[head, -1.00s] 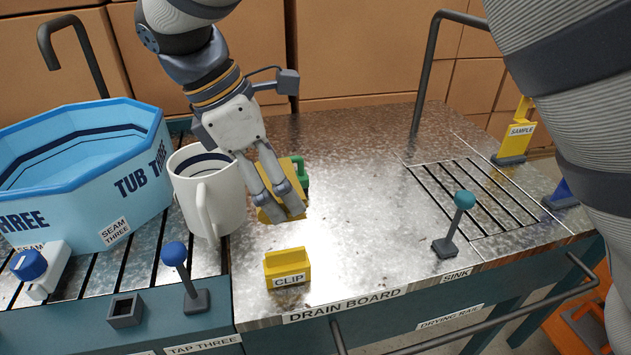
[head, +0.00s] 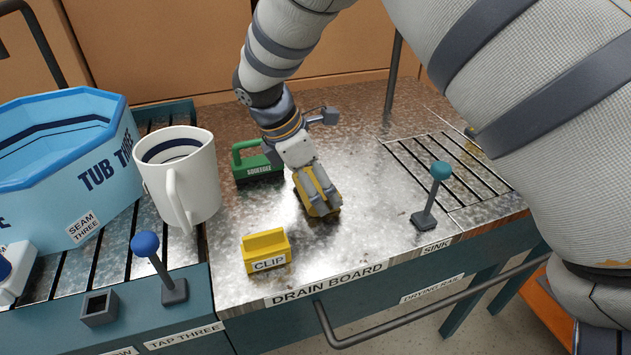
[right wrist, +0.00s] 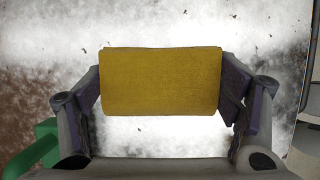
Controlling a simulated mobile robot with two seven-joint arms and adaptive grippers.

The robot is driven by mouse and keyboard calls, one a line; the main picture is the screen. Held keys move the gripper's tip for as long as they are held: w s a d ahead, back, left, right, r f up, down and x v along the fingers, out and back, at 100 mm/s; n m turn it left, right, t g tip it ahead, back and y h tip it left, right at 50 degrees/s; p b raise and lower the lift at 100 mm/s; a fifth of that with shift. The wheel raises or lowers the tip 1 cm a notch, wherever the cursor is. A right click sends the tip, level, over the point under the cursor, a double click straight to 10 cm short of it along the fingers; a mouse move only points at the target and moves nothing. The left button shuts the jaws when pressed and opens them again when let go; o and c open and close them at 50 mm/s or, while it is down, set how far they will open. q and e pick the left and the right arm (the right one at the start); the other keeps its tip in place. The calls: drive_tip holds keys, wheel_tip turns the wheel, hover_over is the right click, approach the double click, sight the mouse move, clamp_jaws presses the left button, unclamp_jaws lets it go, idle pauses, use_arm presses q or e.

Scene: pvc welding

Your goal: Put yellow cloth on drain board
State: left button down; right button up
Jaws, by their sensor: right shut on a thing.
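The yellow cloth (right wrist: 160,82) is a folded pad held between the two fingers of my right gripper (head: 322,200), which is shut on it. In the head view the cloth (head: 325,211) shows partly behind the fingers, over the middle of the metal drain board (head: 360,235). I cannot tell whether it touches the surface. In the right wrist view the fingers grip it at both sides, with the speckled metal behind it. My left gripper is not in view.
A yellow clip (head: 266,254) stands near the front edge. A white mug (head: 190,185) and blue tub (head: 75,170) stand left. A teal-knobbed lever (head: 433,195) and sink grate (head: 440,170) are right. The board's front middle is clear.

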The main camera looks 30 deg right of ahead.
drive_tip(key=o, duration=1)
drive_tip(key=shift+f, duration=0.1)
drive_tip(key=shift+o, duration=0.2)
drive_tip(key=v, duration=1.2)
drive_tip(key=shift+r, duration=0.2)
drive_tip(key=shift+f, duration=0.1)
